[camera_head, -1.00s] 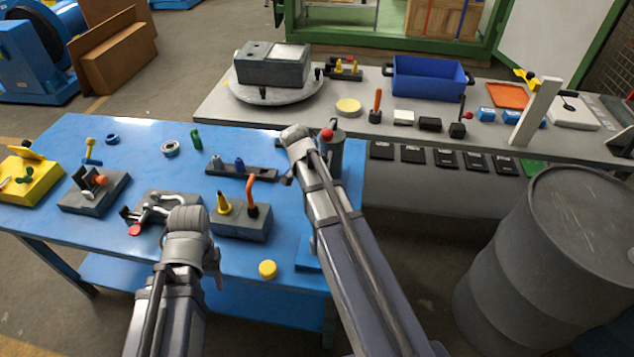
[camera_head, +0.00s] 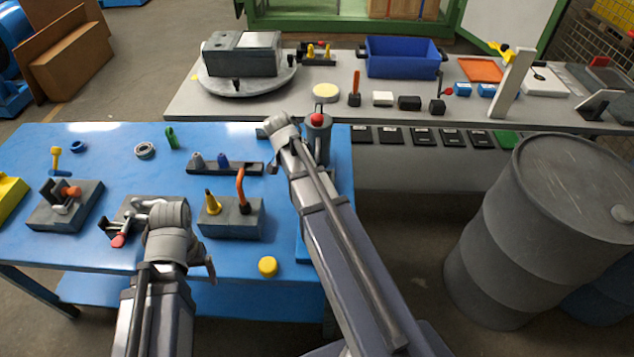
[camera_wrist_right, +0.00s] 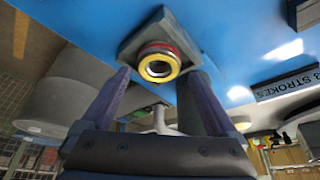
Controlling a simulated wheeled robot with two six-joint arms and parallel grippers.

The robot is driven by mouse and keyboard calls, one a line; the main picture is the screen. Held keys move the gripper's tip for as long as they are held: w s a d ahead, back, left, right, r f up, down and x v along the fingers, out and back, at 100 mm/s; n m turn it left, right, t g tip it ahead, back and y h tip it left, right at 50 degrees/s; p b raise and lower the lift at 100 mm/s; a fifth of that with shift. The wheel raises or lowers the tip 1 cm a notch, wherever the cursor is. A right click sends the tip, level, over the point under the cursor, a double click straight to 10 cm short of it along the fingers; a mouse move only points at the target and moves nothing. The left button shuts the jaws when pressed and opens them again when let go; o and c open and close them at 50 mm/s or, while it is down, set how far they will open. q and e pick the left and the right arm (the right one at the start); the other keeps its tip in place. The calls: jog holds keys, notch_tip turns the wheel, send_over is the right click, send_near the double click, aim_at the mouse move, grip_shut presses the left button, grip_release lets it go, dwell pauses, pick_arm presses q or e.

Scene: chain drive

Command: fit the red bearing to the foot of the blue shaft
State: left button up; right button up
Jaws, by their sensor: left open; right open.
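In the right wrist view, a ring with a red band and a yellow face (camera_wrist_right: 159,63), which looks like the red bearing, sits on a grey block (camera_wrist_right: 185,35). My right gripper (camera_wrist_right: 157,84) is open, its fingers on either side of the ring's near side and apart from it. In the head view this gripper (camera_head: 276,130) is at the blue table's right end and hides the ring. A small blue peg (camera_head: 223,160) stands in a dark rack; I cannot tell if it is the blue shaft. My left gripper (camera_head: 165,218) is open above the front of the table, its fingertips mostly hidden.
A grey clamp with a red handle tip (camera_head: 118,240) lies by my left gripper. A grey block (camera_head: 232,222) with yellow and orange pieces stands between the arms. A grey cylinder with a red knob (camera_head: 318,120) is beside my right gripper. A dark drum (camera_head: 560,220) stands right.

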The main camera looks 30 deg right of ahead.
jog(key=b+x, duration=0.4)
jog(key=x, duration=0.1)
jog(key=shift+d, duration=0.1)
jog(key=shift+r, duration=0.15)
jog(key=shift+s, duration=0.1)
jog(key=c, duration=1.4)
